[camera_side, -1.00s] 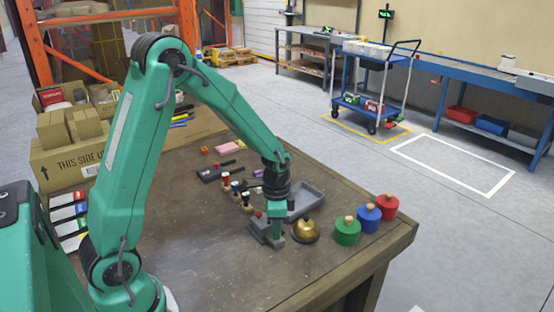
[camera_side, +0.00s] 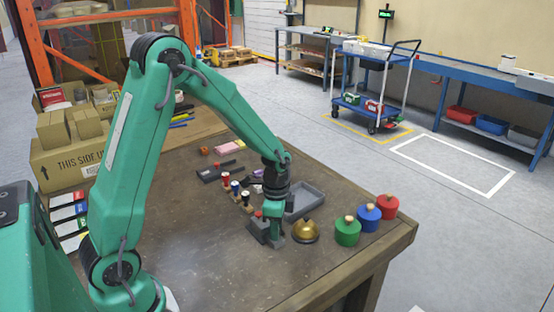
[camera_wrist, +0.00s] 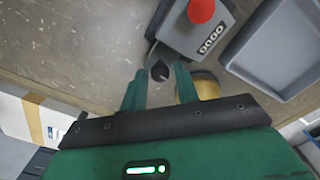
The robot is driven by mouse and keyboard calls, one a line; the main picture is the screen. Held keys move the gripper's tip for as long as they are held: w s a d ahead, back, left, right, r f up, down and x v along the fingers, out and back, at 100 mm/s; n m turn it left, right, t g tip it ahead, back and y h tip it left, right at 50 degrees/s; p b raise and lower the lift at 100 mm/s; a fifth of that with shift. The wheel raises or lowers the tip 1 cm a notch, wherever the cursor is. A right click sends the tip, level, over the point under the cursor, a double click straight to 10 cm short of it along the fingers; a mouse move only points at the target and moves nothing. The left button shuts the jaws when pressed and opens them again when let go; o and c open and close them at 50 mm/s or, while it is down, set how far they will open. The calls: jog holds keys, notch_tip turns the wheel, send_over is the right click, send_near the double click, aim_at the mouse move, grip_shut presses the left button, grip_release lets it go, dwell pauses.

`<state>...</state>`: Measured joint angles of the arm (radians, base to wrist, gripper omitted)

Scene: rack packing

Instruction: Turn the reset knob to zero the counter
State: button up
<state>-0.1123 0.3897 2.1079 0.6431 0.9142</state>
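The counter is a grey box (camera_wrist: 198,32) with a red button (camera_wrist: 201,10) on top and a small white digit window (camera_wrist: 210,38); the digits look like zeros but are too small to be sure. Its dark reset knob (camera_wrist: 160,72) sticks out at the lower left of the box in the wrist view. My gripper (camera_wrist: 161,70) has its two green fingers apart, one on each side of the knob, with gaps showing. In the side view the counter (camera_side: 257,231) stands near the table's middle, and my gripper (camera_side: 277,236) points down right beside it; the knob is hidden there.
A brass bell (camera_side: 306,232) stands close to the right of my gripper. A grey tray (camera_side: 304,203) lies just behind. Green (camera_side: 347,232), blue (camera_side: 369,218) and red (camera_side: 387,206) knobbed weights stand to the right. The table front is clear.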

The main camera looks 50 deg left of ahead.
jog(key=shift+r, duration=0.1)
notch_tip(320, 180, up, 7)
jog(key=shift+r, duration=0.3)
dwell(0.6)
jog(key=shift+r, duration=0.1)
jog(key=s+d+r+n+t, duration=0.2)
jog(key=s+r+n, duration=0.2)
jog(key=s+r, duration=0.2)
jog(key=s+d+r+n+t, duration=0.2)
jog(key=s+r+n+t, duration=0.1)
jog(key=s+r+n, duration=0.2)
jog(key=s+r, duration=0.2)
jog(key=s, duration=0.2)
jog(key=shift+s+d+t, duration=0.15)
jog(key=shift+s+t, duration=0.15)
jog(key=shift+s, duration=0.05)
